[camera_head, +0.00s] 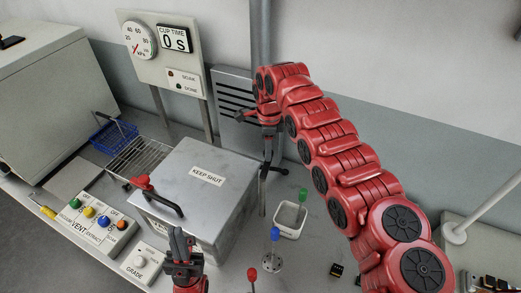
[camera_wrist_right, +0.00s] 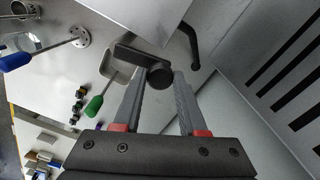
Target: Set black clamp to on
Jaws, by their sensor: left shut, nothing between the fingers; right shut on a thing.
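The black clamp (camera_head: 268,168) stands at the back right of the steel box marked KEEP SHUT, partly hidden under my right gripper. In the right wrist view, a dark bar with a round end (camera_wrist_right: 160,76) sits between the fingertips of my right gripper (camera_wrist_right: 160,86), which is shut on it. A bent black lever (camera_wrist_right: 194,48) shows just beyond. In the head view my right gripper (camera_head: 268,125) points down from above the clamp. My left gripper (camera_head: 181,242) is shut and empty, in front of the box. The clamp's exact setting cannot be told.
The steel box (camera_head: 222,160) has a red-knobbed black handle (camera_head: 160,197) on its front. A switch panel (camera_head: 95,222) lies at the left.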

